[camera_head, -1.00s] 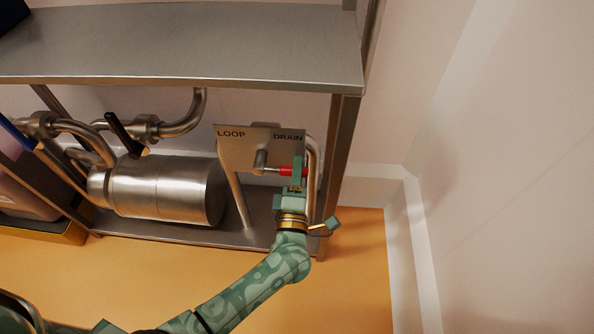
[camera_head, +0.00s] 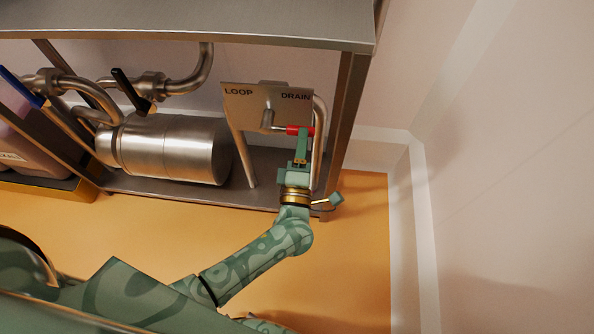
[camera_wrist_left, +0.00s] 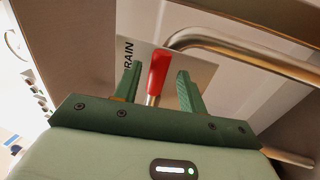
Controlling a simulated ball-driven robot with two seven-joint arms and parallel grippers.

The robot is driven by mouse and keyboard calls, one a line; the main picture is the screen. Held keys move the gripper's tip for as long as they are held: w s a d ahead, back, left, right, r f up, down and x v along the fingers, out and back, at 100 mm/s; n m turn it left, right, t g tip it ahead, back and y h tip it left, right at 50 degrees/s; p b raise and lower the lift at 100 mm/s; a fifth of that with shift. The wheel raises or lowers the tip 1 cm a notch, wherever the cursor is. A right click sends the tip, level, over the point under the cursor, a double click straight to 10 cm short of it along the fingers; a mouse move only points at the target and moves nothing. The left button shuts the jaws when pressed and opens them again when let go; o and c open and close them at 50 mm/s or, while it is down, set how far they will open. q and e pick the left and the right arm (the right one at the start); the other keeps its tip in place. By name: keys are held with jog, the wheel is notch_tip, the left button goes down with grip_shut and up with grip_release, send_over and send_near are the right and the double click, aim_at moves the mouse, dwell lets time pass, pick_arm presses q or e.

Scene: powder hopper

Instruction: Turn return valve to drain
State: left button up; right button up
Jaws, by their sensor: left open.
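The return valve (camera_head: 267,119) is on a metal plate (camera_head: 252,100) marked LOOP on the left and DRAIN on the right. Its lever with a red grip (camera_head: 294,130) points right, below the word DRAIN. My left gripper (camera_head: 304,135) is at the red grip, reaching up from below. In the left wrist view the red grip (camera_wrist_left: 157,72) stands between the two spread green fingers (camera_wrist_left: 160,84), with gaps on both sides. The fingers are open and hold nothing. My right gripper is out of view.
A vertical pipe (camera_head: 320,150) runs close to the right of the lever, near a frame post (camera_head: 347,115). A steel tank (camera_head: 175,148) and a black-handled valve (camera_head: 130,90) are to the left. A steel shelf (camera_head: 200,20) overhangs. Orange floor (camera_head: 350,240) is clear in front.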

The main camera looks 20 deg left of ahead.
pick_arm(q)
jog(key=p+v, duration=0.1)
jog(key=v, duration=1.2)
jog(key=shift+p, duration=0.35)
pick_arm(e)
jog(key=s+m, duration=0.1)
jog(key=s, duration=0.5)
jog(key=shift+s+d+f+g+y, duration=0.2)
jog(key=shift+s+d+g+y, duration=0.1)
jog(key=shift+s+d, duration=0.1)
pick_arm(q)
jog(key=shift+d, duration=0.1)
